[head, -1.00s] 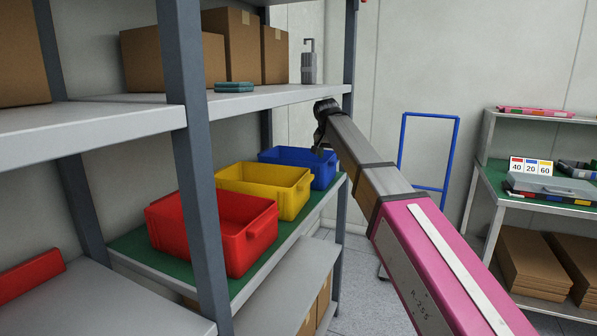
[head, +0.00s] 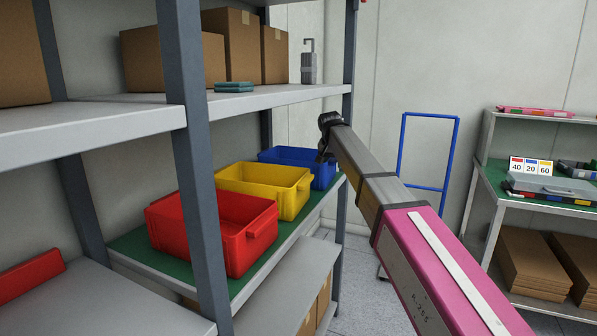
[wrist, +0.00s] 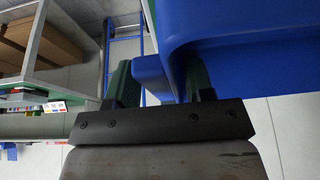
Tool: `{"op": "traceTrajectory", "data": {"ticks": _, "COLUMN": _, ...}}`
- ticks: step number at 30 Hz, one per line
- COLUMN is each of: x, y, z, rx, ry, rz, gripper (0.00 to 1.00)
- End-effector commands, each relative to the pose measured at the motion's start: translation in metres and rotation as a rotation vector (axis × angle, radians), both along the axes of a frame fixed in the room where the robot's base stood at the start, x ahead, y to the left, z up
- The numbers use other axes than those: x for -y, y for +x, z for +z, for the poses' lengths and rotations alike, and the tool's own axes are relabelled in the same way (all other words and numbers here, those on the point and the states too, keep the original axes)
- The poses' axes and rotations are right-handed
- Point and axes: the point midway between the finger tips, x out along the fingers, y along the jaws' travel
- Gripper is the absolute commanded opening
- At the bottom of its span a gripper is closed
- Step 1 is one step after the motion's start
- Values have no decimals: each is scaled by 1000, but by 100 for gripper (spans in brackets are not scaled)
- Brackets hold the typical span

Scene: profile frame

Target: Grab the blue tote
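The blue tote (head: 296,155) stands at the far end of the green-topped shelf, behind the yellow tote. My gripper (head: 321,157) is at its right end, pointing down by the rim, partly against the blue in the head view. In the wrist view the blue tote (wrist: 250,28) fills the upper right, very close. My gripper (wrist: 160,85) has its two dark green fingers apart there, with a blue projecting part of the tote showing between them. The right finger is partly hidden by the tote. I cannot tell whether either finger touches it.
The yellow tote (head: 265,189) and red tote (head: 212,231) stand nearer on the same shelf. A grey upper shelf (head: 130,110) lies above, with a dark upright (head: 198,190) in front. A blue-framed cart (head: 428,150) and a workbench (head: 540,190) stand to the right.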

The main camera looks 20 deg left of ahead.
Motion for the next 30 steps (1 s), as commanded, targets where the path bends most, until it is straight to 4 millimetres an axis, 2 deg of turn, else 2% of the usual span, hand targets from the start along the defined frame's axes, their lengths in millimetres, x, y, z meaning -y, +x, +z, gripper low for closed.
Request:
{"op": "traceTrajectory", "data": {"ticks": 1, "x": 0, "y": 0, "z": 0, "rx": 0, "ry": 0, "rz": 0, "gripper": 31}}
{"op": "traceTrajectory", "data": {"ticks": 4, "x": 0, "y": 0, "z": 0, "rx": 0, "ry": 0, "rz": 0, "gripper": 0}}
{"op": "traceTrajectory", "data": {"ticks": 16, "x": 0, "y": 0, "z": 4, "rx": 2, "ry": 2, "rz": 0, "gripper": 0}}
{"op": "traceTrajectory", "data": {"ticks": 20, "x": -1, "y": 1, "z": 15, "rx": 2, "ry": 2, "rz": 0, "gripper": 0}}
{"op": "traceTrajectory", "data": {"ticks": 25, "x": -1, "y": 1, "z": 40, "rx": 3, "ry": 2, "rz": 0, "gripper": 0}}
{"op": "traceTrajectory", "data": {"ticks": 30, "x": 39, "y": -5, "z": 35, "rx": 1, "ry": 2, "rz": -4, "gripper": 0}}
